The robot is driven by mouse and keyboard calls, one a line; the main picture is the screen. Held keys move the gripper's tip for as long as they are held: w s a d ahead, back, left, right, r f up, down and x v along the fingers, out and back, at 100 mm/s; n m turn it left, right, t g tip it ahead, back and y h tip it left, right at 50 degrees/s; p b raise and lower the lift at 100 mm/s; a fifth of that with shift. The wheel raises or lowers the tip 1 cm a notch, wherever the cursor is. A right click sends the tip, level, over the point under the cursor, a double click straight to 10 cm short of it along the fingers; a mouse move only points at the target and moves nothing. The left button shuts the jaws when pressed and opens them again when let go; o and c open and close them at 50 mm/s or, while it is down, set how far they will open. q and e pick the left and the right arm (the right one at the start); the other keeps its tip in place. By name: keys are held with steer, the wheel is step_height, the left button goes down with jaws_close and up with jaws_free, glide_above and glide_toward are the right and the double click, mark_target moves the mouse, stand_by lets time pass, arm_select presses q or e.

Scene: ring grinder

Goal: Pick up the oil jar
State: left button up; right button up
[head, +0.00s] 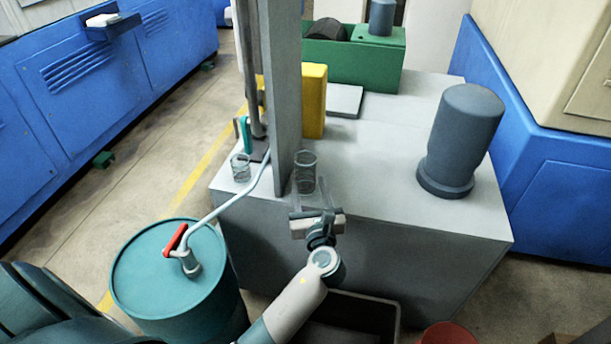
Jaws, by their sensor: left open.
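Two clear glass jars show in the head view. One jar (305,169) stands on the grey bench top, just right of the grey post. The other jar (240,167) stands near the bench's left corner, by the pump pipe. I cannot tell by label which is the oil jar. My left gripper (311,190) is open, with its fingers pointing away from me toward the jar beside the post. The fingertips are close to that jar's lower part; whether they touch it is unclear. My right gripper is out of view.
A grey post (277,100) rises close to the left of the nearer jar. A teal drum (172,280) with a red-handled pump stands at the front left. A dark grey cylinder (462,135) stands on the bench's right. Bench top between is clear.

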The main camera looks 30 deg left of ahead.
mark_target(307, 182)
arm_select(q)
steer(key=shift+x, duration=2.5)
steer(key=shift+a+r, duration=0.1)
steer(key=c, duration=0.7)
